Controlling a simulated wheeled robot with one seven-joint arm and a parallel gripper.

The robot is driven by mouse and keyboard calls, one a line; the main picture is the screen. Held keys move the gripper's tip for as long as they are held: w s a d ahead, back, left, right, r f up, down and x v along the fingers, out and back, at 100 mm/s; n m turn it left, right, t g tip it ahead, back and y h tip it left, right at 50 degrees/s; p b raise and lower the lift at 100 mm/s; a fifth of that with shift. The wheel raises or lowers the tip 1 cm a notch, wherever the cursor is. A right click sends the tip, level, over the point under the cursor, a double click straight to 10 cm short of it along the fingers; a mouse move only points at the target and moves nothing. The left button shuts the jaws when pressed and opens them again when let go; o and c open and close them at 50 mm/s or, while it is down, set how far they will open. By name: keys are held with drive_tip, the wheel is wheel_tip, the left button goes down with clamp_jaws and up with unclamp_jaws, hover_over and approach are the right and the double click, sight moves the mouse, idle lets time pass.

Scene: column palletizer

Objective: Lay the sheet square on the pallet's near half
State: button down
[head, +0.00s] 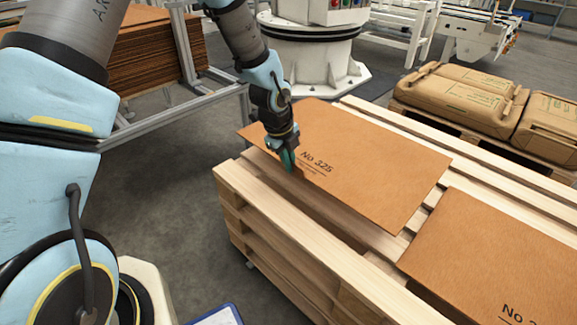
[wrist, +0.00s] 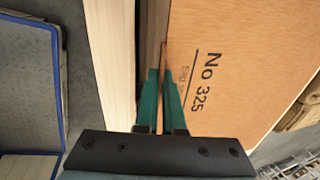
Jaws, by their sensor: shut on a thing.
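A brown sheet (head: 370,160) printed "No 325" extends over the left part of the wooden pallet stack (head: 285,208) in the head view. Its left corner sticks out past the pallet's left end. Bare boards show along its front edge. I cannot tell whether it lies flat or is slightly raised. My gripper (head: 288,162) is shut on the sheet's front edge, near the print. In the wrist view, the green fingers (wrist: 162,82) pinch the edge of the sheet (wrist: 235,70), beside a bare pallet board (wrist: 110,60).
A second brown sheet (head: 490,255) lies on the pallet's right part, with a gap of bare slats between the two. Brown sacks (head: 470,95) on another pallet stand behind right. A stack of sheets (head: 150,55) in a grey frame stands back left. Grey floor (head: 170,205) is clear left.

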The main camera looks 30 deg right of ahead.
drive_tip(key=shift+f+b, duration=3.05)
drive_tip(key=shift+f, duration=1.2)
drive_tip(key=shift+w+f, duration=0.1)
drive_tip(key=shift+f, duration=0.4)
drive_tip(key=c, duration=0.9)
unclamp_jaws()
drive_tip(key=shift+c, duration=0.2)
drive_tip(key=shift+a, duration=0.1)
drive_tip(key=p+v, duration=0.3)
drive_tip(key=v, duration=0.7)
drive_tip(key=shift+r, duration=0.4)
